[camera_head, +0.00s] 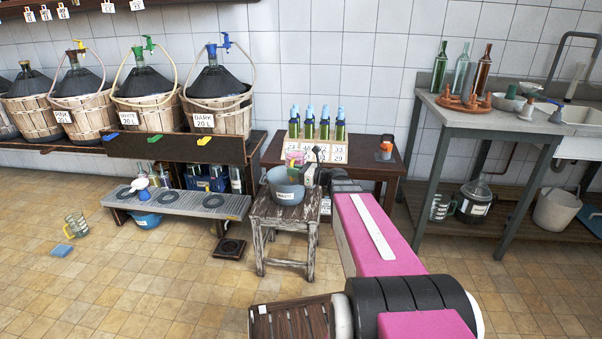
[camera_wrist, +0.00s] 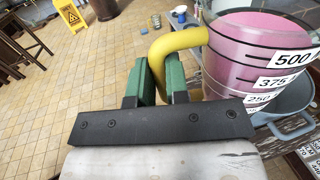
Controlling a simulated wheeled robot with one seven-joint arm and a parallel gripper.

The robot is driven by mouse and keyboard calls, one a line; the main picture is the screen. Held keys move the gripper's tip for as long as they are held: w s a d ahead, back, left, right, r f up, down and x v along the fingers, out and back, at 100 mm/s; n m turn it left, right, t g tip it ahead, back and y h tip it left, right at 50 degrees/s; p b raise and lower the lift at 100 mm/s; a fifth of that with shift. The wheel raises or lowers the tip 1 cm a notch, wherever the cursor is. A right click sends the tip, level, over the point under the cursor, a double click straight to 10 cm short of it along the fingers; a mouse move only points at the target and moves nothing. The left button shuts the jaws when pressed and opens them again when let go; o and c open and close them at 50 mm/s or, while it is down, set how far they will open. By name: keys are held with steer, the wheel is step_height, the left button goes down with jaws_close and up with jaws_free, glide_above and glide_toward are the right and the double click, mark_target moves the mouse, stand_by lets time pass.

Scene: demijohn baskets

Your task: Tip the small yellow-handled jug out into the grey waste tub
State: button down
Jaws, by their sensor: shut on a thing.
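The small jug (camera_wrist: 235,60) has a yellow handle (camera_wrist: 178,40), black marks and white number labels, and looks pink with liquid. My gripper (camera_wrist: 160,75) is shut on the handle with its green pads. The jug looks roughly upright in the wrist view. The tub also shows below the jug in the wrist view (camera_wrist: 293,103). Its inside is mostly hidden.
Bottles (camera_head: 324,126) stand on a brown table behind the stool. Basketed demijohns (camera_head: 215,95) line a shelf at left above a grey slatted bench (camera_head: 180,202). A grey worktable (camera_head: 490,118) is at right. Open tiled floor lies in front.

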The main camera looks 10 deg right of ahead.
mark_target(288, 165)
steer(key=shift+w+a+f, duration=1.95)
steer(key=shift+w+f, duration=1.35)
steer(key=shift+w, duration=0.6)
steer(key=r+m, duration=0.2)
steer(key=r+m+g, duration=0.1)
steer(key=r+m, duration=0.1)
steer(key=shift+s+r+g, duration=0.15)
steer(key=shift+s+g, duration=0.05)
steer(key=shift+g, duration=0.1)
steer(key=shift+m, duration=0.3)
steer(key=shift+w+r+m, duration=0.15)
steer(key=shift+r+m, duration=0.25)
steer(key=shift+w+r, duration=0.1)
